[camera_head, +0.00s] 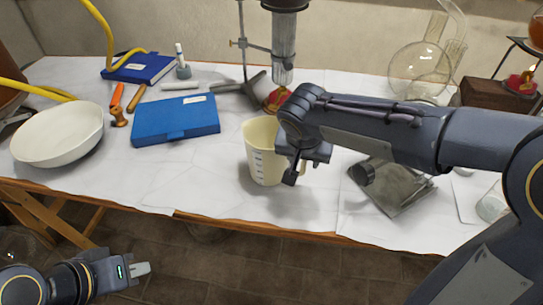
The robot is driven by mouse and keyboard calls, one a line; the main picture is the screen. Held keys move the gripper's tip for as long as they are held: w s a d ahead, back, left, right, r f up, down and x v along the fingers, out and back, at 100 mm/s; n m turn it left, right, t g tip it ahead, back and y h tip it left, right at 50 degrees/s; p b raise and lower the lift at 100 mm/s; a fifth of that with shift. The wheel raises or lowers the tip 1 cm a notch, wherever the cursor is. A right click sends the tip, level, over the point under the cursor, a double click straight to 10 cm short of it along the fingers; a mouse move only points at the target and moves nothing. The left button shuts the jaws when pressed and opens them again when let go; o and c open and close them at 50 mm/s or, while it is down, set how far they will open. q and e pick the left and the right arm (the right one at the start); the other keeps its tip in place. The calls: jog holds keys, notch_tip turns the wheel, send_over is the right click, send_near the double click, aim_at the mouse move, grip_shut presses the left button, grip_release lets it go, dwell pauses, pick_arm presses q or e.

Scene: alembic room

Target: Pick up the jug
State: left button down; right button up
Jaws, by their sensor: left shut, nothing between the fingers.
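The jug (262,158) is cream-coloured with measuring marks on its side. It stands upright on the white-covered table, near the front edge in the middle. My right gripper (297,172) points down at the jug's right side, by the handle, and covers part of the rim and handle. Whether its fingers are around the handle or only beside it cannot be told. My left gripper (141,269) is shut and empty, low at the left in front of the table, well away from the jug.
A blue case (176,120) and a white bowl (58,134) lie left of the jug. A stand with a metal cylinder (284,48) is behind it. A grey tray (394,188) lies to the right, and a round glass flask (419,70) is at the back right. Clear tabletop (200,180) lies left of the jug.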

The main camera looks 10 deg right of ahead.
jog(key=shift+w+f, duration=0.1)
jog(key=shift+f, duration=0.2)
jog(key=shift+c, duration=0.5)
grip_shut()
jog(key=shift+r, duration=0.15)
